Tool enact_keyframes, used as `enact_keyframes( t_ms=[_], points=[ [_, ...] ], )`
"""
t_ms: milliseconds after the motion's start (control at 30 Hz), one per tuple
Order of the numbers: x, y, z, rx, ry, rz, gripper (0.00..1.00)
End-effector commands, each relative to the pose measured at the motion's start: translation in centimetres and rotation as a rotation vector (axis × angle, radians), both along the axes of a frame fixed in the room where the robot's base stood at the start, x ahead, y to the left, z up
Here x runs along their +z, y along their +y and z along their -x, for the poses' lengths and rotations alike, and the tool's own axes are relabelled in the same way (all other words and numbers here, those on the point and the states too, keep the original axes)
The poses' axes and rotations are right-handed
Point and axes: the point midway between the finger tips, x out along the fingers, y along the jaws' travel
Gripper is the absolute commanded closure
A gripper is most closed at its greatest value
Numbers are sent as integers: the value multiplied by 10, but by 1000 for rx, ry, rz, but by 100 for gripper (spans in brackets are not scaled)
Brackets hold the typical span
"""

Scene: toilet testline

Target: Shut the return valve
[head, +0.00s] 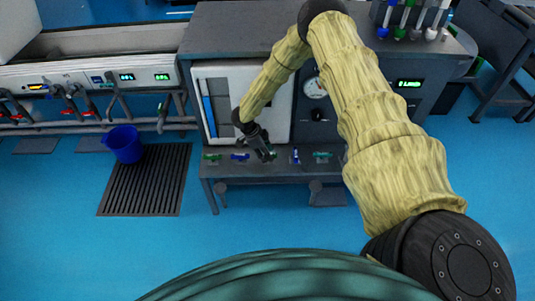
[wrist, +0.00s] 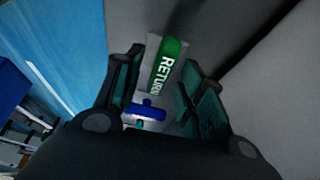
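A green label reading RETURN (wrist: 163,66) shows between my gripper's fingers in the wrist view. A small blue valve handle (wrist: 147,111) sits just below the label, also between the fingers. My gripper (wrist: 162,85) is open, with one finger on each side of the label and handle. I cannot tell whether a finger touches the handle. In the head view my gripper (head: 268,155) reaches down to the row of valves on the front ledge of the grey bench and hides the valve there.
On the ledge, a green handle (head: 212,157) and a blue handle (head: 240,157) lie left of my gripper. An upright blue handle (head: 295,155) and a green one (head: 323,154) are to its right. A blue bucket (head: 124,145) stands by a dark floor grate (head: 147,190).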

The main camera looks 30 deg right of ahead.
Motion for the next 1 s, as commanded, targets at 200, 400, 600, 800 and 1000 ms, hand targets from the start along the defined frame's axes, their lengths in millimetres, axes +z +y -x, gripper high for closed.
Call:
enact_keyframes(
  t_ms=[200,400,600,800,1000],
  points=[
    [32,11,-8,1,-3,-1,61],
    [66,24,-15,1,-1,-1,61],
    [91,33,-20,1,0,-1,61],
    [102,37,-22,0,2,0,61],
    [104,37,-22,0,2,0,61]
  ],
)
